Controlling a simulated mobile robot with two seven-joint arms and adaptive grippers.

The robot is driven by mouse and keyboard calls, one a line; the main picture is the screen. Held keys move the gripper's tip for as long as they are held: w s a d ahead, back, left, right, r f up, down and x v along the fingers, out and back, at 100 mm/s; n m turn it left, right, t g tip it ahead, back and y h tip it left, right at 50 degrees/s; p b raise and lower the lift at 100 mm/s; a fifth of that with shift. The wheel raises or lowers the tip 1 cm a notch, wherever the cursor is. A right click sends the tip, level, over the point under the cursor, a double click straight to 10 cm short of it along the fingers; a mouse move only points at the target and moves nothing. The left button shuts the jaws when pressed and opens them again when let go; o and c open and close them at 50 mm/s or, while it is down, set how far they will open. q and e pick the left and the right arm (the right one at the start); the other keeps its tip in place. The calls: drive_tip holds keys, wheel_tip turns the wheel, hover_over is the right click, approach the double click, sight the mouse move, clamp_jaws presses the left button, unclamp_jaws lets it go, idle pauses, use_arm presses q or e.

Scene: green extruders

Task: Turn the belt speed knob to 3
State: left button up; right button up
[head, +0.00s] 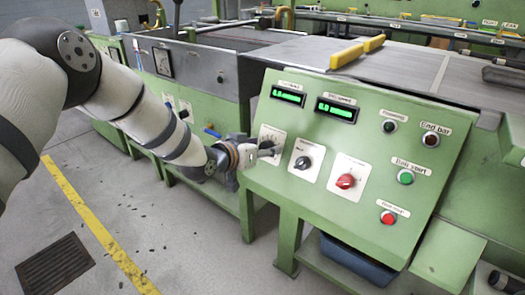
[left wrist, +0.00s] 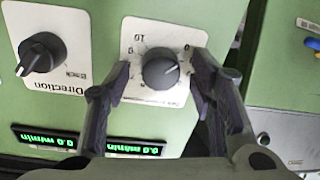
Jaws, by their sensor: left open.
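The belt speed knob (left wrist: 160,69) is a round dark knob on a white plate with a number scale, on the green sloped panel (head: 345,215). In the left wrist view it sits between the two dark fingers of my left gripper (left wrist: 161,75), which are open, one on each side. Whether they touch it I cannot tell. A pale mark shows on the knob's right side there; the number it points to is not clear. In the head view my left gripper (head: 269,149) is at the panel's left plate (head: 268,136) and largely hides this knob. My right gripper is out of view.
The black Direction knob (left wrist: 40,56) is close beside, also in the head view (head: 303,163). A red knob (head: 345,181), lit buttons and two green displays (head: 288,96) (head: 336,108) share the panel. The displays read about 0.0. A yellow-handled bar (head: 347,56) lies above.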

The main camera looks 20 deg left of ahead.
use_arm(q)
drive_tip(key=shift+c, duration=0.2)
drive_tip(key=c, duration=1.1)
drive_tip(key=shift+r, duration=0.1)
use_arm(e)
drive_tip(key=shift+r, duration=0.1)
use_arm(q)
drive_tip(key=m+p, duration=0.1)
drive_tip(key=m, duration=0.3)
drive_tip(key=shift+p, duration=0.4)
drive_tip(key=m+p, duration=0.1)
drive_tip(key=m, duration=0.3)
drive_tip(key=shift+d, duration=0.1)
drive_tip(key=m, duration=0.4)
drive_tip(key=shift+m+t+p, duration=0.3)
drive_tip(key=shift+p, duration=0.05)
drive_tip(key=shift+f+m+h, duration=0.2)
drive_tip(key=shift+m+h, duration=0.1)
drive_tip(key=shift+m, duration=1.3)
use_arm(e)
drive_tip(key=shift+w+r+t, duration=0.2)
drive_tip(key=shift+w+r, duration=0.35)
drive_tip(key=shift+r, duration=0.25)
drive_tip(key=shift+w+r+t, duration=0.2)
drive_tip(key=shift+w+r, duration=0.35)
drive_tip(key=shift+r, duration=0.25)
use_arm(q)
drive_tip(key=shift+m, duration=0.3)
